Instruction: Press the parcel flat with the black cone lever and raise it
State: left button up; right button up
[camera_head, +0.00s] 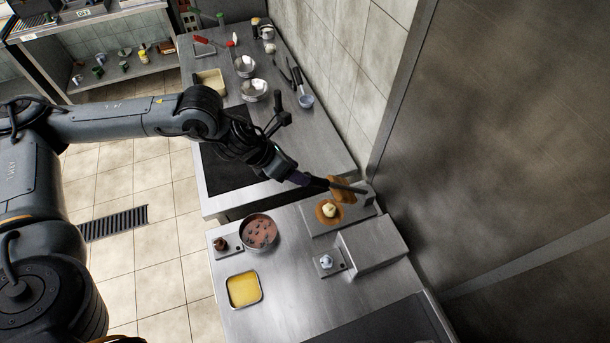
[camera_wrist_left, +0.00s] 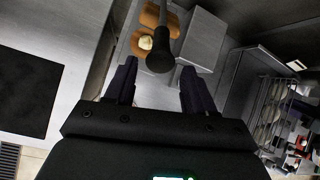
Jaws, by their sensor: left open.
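The press is a grey block (camera_head: 357,212) on the near steel counter. A cream parcel (camera_head: 329,210) sits on its round brown lower plate; the parcel also shows in the left wrist view (camera_wrist_left: 146,43). The brown upper plate (camera_head: 343,191) stands raised behind the parcel. The black cone lever (camera_wrist_left: 160,58) points its wide round end toward my left gripper (camera_head: 303,180). In the left wrist view, my open left fingers (camera_wrist_left: 157,85) stand on either side of the lever's end, with gaps. My right gripper is not in view.
A bowl of brown filling (camera_head: 259,231), a yellow tray (camera_head: 243,290) and a small knob on a plate (camera_head: 326,261) are on the near counter. A grey box (camera_head: 372,247) stands right of them. The far counter holds metal bowls (camera_head: 254,90). A wall closes the right side.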

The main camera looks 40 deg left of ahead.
pick_arm(q)
jog(key=shift+v, duration=1.65)
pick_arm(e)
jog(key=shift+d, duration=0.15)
